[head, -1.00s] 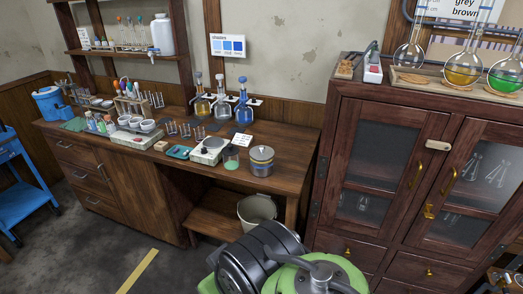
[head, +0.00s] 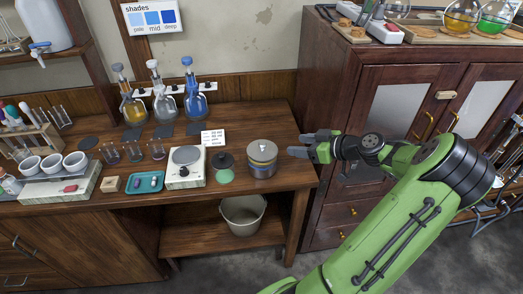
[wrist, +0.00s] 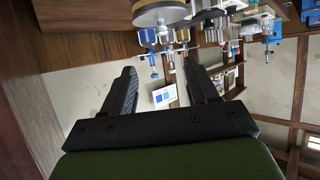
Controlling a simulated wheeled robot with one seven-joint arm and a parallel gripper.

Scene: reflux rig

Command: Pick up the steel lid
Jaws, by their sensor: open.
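The steel lid (head: 262,149) sits on top of a round metal canister (head: 262,168) near the right end of the wooden bench. The lid is pale with a small knob in its middle. My gripper (head: 298,145) is just right of the canister, at about lid height, with its fingers pointing left. It is open and empty, and a small gap separates it from the lid. In the wrist view the picture is turned over; my gripper (wrist: 160,64) has its two dark fingers apart, and the canister shows cut off at the top edge, beyond the fingertips.
A jar with green contents (head: 224,172) stands close left of the canister, beside a white hotplate (head: 186,172). Stoppered flasks (head: 195,100) stand behind. The dark cabinet (head: 340,110) rises right of the bench. A bucket (head: 243,212) sits on the lower shelf.

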